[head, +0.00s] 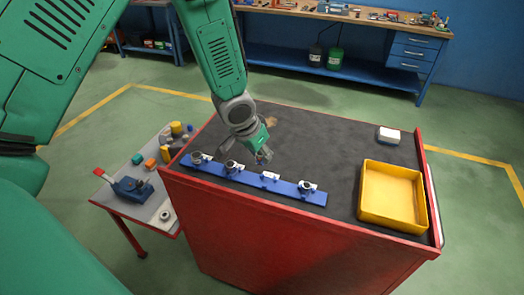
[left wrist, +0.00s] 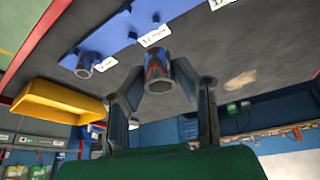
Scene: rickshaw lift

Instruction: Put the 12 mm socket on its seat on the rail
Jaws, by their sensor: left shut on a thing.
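The blue rail (head: 225,176) lies along the front edge of the red cart's dark top, with white labels beside its seats. Three sockets stand on it: two at the left (head: 196,158) (head: 232,167) and one at the right (head: 307,187). The seat between them (head: 268,177) shows no socket. My left gripper (head: 263,156) is just behind and above this stretch of rail. In the left wrist view its fingers (left wrist: 158,82) are shut on a grey metal socket (left wrist: 158,86), apart from the rail (left wrist: 100,32). The nearest label (left wrist: 155,35) seems to read 12 mm. My right gripper is not in view.
A yellow tray (head: 362,205) and a small white-topped box (head: 388,136) are at the right of the cart top. A side table (head: 150,208) with a vise (head: 130,188) and small parts stands at the left. The cart top behind the rail is mostly clear.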

